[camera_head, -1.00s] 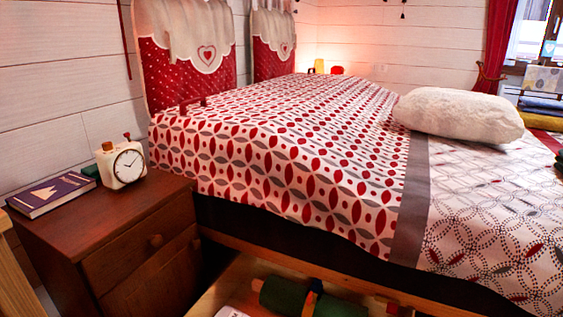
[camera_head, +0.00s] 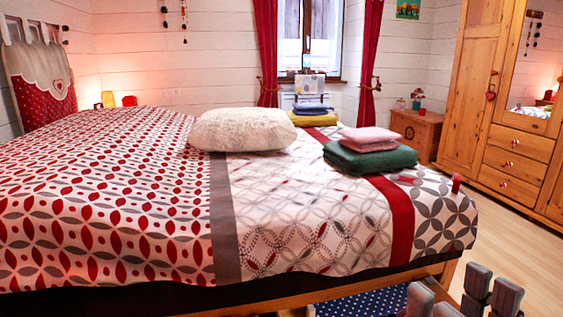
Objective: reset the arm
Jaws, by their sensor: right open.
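My right gripper (camera_head: 461,296) shows at the bottom right corner, with its grey and black fingers pointing up. The fingers stand apart, and nothing is seen between them. It is near the front right end of the bed (camera_head: 250,200), apart from the things lying on top. Its wrist and arm are cut off by the picture's lower edge. My left gripper is not in the picture.
A white fluffy pillow (camera_head: 243,129), a dark green folded cloth (camera_head: 370,158) and pink folded cloths (camera_head: 369,138) lie on the bed. A wooden wardrobe (camera_head: 467,85) stands at the right. The wooden floor (camera_head: 520,240) between bed and wardrobe is clear.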

